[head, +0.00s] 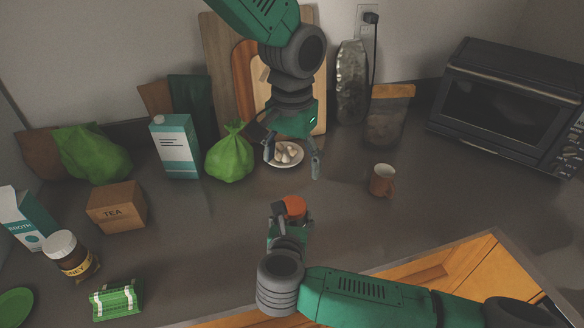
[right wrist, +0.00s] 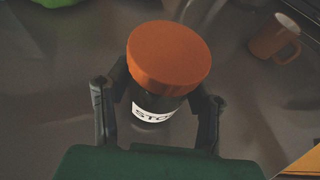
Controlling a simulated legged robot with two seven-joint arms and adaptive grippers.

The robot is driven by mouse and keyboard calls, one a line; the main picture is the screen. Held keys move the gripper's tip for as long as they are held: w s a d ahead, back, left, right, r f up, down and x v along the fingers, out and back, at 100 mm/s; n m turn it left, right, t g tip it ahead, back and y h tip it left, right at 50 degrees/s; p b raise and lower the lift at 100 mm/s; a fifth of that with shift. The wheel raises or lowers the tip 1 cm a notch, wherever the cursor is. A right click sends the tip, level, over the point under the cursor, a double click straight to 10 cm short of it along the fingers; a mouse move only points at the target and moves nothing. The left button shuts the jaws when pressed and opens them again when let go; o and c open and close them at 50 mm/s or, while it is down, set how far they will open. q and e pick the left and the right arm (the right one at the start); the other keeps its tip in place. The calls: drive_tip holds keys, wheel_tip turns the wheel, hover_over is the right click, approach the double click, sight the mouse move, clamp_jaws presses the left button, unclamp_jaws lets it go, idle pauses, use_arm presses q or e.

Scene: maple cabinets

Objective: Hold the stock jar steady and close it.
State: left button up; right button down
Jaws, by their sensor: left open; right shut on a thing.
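The stock jar (right wrist: 152,108) is dark with a white label, partly readable as "STO". It stands upright on the counter in the right wrist view. An orange lid (right wrist: 168,57) sits on top of it; whether it is fastened I cannot tell. The lid also shows in the head view (head: 294,205), where my right gripper hides most of the jar. My right gripper (head: 291,219) is shut on the jar's body, one finger on each side. My left gripper (head: 292,162) is open and empty, pointing down above and behind the jar, apart from the lid.
A plate of garlic (head: 297,160) lies behind my left gripper. An orange-brown mug (head: 381,181) stands to the right of the jar. A tea box (head: 117,206), a green bag (head: 230,155) and a honey jar (head: 73,257) stand left. The counter around the jar is clear.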

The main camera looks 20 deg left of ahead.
drive_tip(key=shift+d+f, duration=0.1)
drive_tip(key=shift+f, duration=0.05)
drive_tip(key=c, duration=0.7)
unclamp_jaws()
drive_tip(key=v, duration=1.1)
drive_tip(key=shift+s+r, duration=0.25)
drive_tip(key=shift+s, duration=0.1)
